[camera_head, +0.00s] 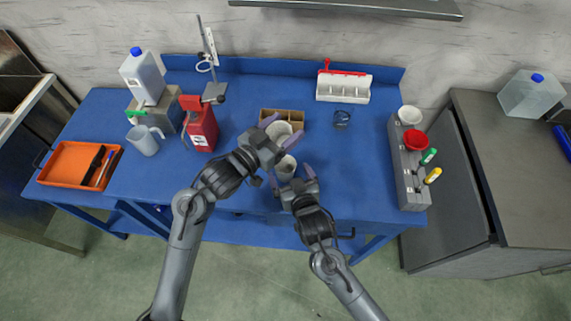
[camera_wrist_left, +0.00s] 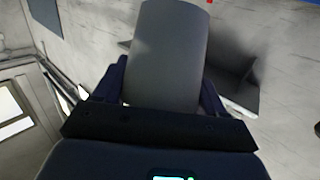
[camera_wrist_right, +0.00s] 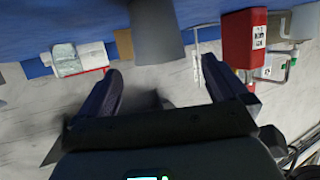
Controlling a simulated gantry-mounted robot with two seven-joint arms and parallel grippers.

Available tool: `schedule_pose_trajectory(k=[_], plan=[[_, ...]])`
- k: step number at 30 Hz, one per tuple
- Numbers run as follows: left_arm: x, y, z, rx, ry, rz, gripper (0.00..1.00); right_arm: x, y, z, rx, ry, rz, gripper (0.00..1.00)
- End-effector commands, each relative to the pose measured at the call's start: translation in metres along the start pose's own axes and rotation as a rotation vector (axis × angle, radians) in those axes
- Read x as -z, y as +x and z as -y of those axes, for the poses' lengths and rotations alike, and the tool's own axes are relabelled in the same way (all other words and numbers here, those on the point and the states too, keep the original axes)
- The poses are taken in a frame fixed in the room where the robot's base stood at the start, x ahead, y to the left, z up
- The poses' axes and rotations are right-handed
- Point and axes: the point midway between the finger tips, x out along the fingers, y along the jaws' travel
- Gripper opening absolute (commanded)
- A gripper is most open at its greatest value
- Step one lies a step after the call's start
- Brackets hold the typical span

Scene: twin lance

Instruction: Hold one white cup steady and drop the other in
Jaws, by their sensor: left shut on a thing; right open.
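My left gripper (camera_head: 280,131) is shut on a white cup (camera_head: 278,128) and holds it above the table, by the tan divided box. In the left wrist view this cup (camera_wrist_left: 166,55) shows grey between the two fingers. A second white cup (camera_head: 286,165) is nearer the table's front edge, by my right gripper (camera_head: 291,173). My right gripper is open, with its fingers to either side of this cup. In the right wrist view a grey cup (camera_wrist_right: 157,32) shows beyond the open fingers, apart from them.
The tan divided box (camera_head: 295,115) is partly hidden behind the held cup. A red container (camera_head: 201,130) and an orange tray (camera_head: 68,166) are at left. A grey rack (camera_head: 408,175) with a red bowl (camera_head: 415,140) is at right. The blue table (camera_head: 350,165) is clear before the rack.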

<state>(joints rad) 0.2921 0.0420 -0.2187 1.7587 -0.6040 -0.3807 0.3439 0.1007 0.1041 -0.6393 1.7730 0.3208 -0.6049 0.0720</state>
Motion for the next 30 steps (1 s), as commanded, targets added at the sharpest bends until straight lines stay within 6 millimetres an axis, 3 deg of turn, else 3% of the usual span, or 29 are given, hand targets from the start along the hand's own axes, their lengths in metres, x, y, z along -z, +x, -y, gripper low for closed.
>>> schedule_pose_trajectory(k=[6, 12, 25, 30], plan=[[0.000, 0.000, 0.000, 0.000, 0.000, 0.000, 0.43, 0.001, 0.032, 0.000, 0.000, -0.001, 0.000, 1.00], [0.000, 0.000, 0.000, 0.000, 0.000, 0.000, 0.43, 0.000, 0.049, 0.000, 0.000, 0.000, 0.001, 1.00], [0.000, 0.000, 0.000, 0.000, 0.000, 0.000, 0.43, 0.000, 0.055, 0.000, 0.001, 0.000, 0.000, 1.00], [0.000, 0.000, 0.000, 0.000, 0.000, 0.000, 0.43, 0.000, 0.055, 0.000, 0.000, 0.000, 0.000, 0.74]])
